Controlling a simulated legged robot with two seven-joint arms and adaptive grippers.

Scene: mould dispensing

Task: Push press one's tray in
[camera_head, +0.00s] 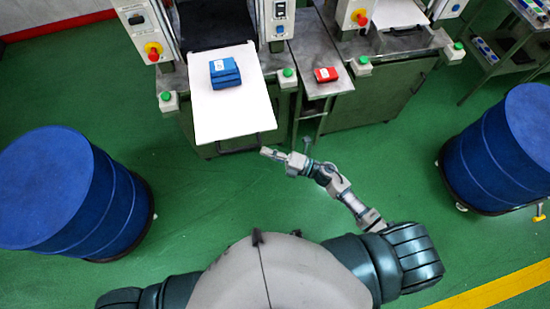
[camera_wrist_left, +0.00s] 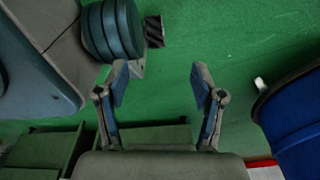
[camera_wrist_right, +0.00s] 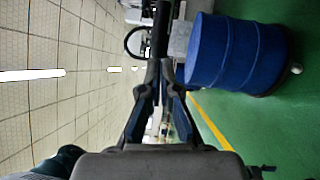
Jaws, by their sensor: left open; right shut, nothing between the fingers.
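The left press (camera_head: 148,38) has its white tray (camera_head: 225,112) out toward me, with a blue mould (camera_head: 225,72) lying on it. A dark bar handle (camera_head: 238,149) runs along the tray's front edge. My right gripper (camera_head: 264,152) is shut and empty beside the right end of that handle; I cannot tell if they touch. Its closed fingers also show in the right wrist view (camera_wrist_right: 166,70). My left gripper (camera_wrist_left: 159,80) is open and empty over the green floor; it is out of the head view.
A small side table (camera_head: 315,60) with a red block (camera_head: 326,74) stands right of the tray. A second press (camera_head: 400,45) stands farther right. Blue drums stand at left (camera_head: 75,190) and right (camera_head: 505,145). The green floor between them is clear.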

